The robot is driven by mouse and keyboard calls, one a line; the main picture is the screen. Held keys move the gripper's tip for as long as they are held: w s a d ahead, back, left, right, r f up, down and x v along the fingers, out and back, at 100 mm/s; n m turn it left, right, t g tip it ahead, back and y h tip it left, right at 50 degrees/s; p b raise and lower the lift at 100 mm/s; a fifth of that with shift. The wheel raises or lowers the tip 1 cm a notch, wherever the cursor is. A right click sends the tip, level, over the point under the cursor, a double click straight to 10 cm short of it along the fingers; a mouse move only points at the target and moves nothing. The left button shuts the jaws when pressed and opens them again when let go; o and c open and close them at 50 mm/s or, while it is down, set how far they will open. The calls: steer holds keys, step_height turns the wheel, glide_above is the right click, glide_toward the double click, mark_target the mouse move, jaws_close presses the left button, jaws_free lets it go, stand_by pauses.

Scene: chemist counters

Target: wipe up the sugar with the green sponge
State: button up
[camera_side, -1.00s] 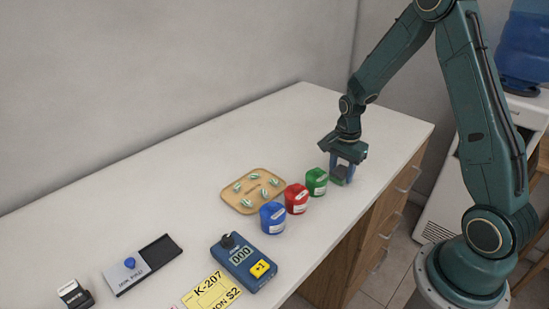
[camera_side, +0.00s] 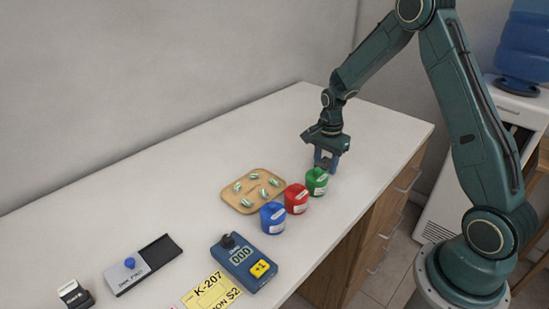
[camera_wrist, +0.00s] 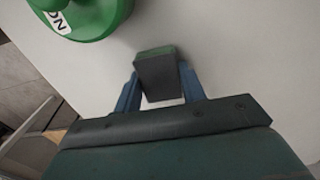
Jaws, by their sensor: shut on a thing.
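My gripper (camera_side: 326,163) is low over the counter, just behind the green lidded container in the side view. In the wrist view my gripper's blue fingers (camera_wrist: 160,88) are closed on the sides of a block. This is the sponge (camera_wrist: 160,76), with a dark grey face toward the camera and a thin green edge at its far end. In the side view I cannot make the sponge out; the fingertips are partly behind the green container. I cannot tell whether it touches the counter. I see no sugar in either view.
Close by stand the green (camera_side: 316,183), red (camera_side: 296,199) and blue (camera_side: 272,219) containers. A wooden tray (camera_side: 231,203) holds several striped pieces. A counter device (camera_side: 243,262) and a stamp pad (camera_side: 143,265) lie nearer. The white counter (camera_side: 290,125) is clear behind.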

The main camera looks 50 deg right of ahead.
mark_target(341, 179)
steer(key=shift+s, duration=2.75)
steer(key=shift+s+r, duration=0.15)
step_height(341, 179, up, 8)
